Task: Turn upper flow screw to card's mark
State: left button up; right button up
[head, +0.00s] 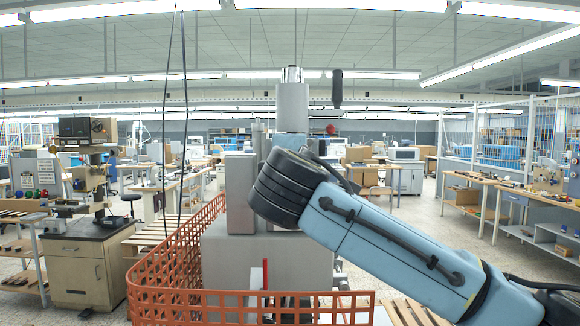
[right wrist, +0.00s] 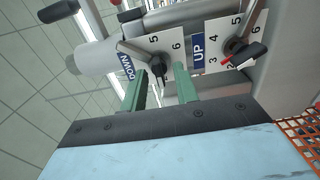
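In the right wrist view, an upper numbered white plate (right wrist: 162,40) with a blue DOWN label (right wrist: 125,67) carries a dark metal screw or lever (right wrist: 148,56). A lower plate (right wrist: 262,27) beside the blue UP label (right wrist: 198,50) carries a black knob (right wrist: 247,55) with a red pointer (right wrist: 227,63). My right gripper (right wrist: 160,72) has its green fingers apart, with the upper screw's end between or just beyond the tips; contact is not clear. A separate card or mark cannot be made out. In the head view my right wrist hides its gripper. My left gripper is not in view.
The grey machine (head: 267,258) stands ahead, with a black handle (head: 337,88) at its top. An orange mesh fence (head: 175,262) runs around its left and front. A red lever (head: 265,272) rises near the front. Benches stand farther away on both sides.

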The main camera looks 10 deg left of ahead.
jog(key=s+d+b, duration=0.2)
jog(key=s+b, duration=0.2)
jog(key=s, duration=0.9)
jog(key=shift+d+b, duration=0.35)
jog(key=shift+b, duration=0.05)
jog(key=shift+s, duration=0.1)
